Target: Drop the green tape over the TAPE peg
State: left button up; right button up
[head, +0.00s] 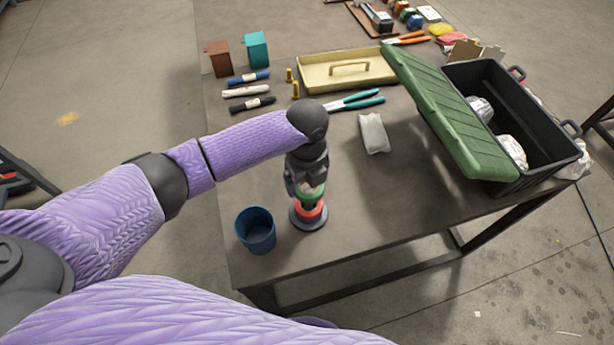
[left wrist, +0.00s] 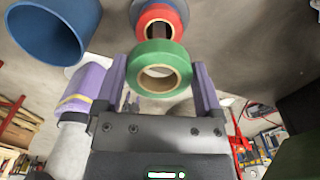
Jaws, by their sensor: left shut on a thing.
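My left gripper (head: 308,190) is shut on the green tape (head: 312,198), holding it over the TAPE peg's grey round base (head: 308,224) near the table's front edge. A red tape (head: 313,213) sits on that base, below the green one. In the left wrist view, the green tape (left wrist: 159,52) is between the two fingers (left wrist: 158,75), its hole facing the camera. The red tape (left wrist: 161,20) and a short dark piece of the peg (left wrist: 157,32) show beyond it. I cannot tell whether the peg's tip is inside the green tape's hole. My right gripper is out of view.
A blue cup (head: 256,231) stands just left of the peg. A grey-white packet (head: 374,133), teal-handled pliers (head: 357,101), markers (head: 250,91) and a cream tray (head: 346,71) lie behind. A black toolbox (head: 535,125) with a green lid (head: 440,110) fills the right side.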

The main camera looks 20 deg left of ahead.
pick_arm(q)
jog(key=shift+f, duration=0.4)
dwell(0.3)
jog(key=o, duration=0.8)
notch_tip(320, 180, up, 10)
jog(key=p, duration=0.2)
jog(key=shift+p, duration=0.3)
jog(key=shift+f, duration=0.1)
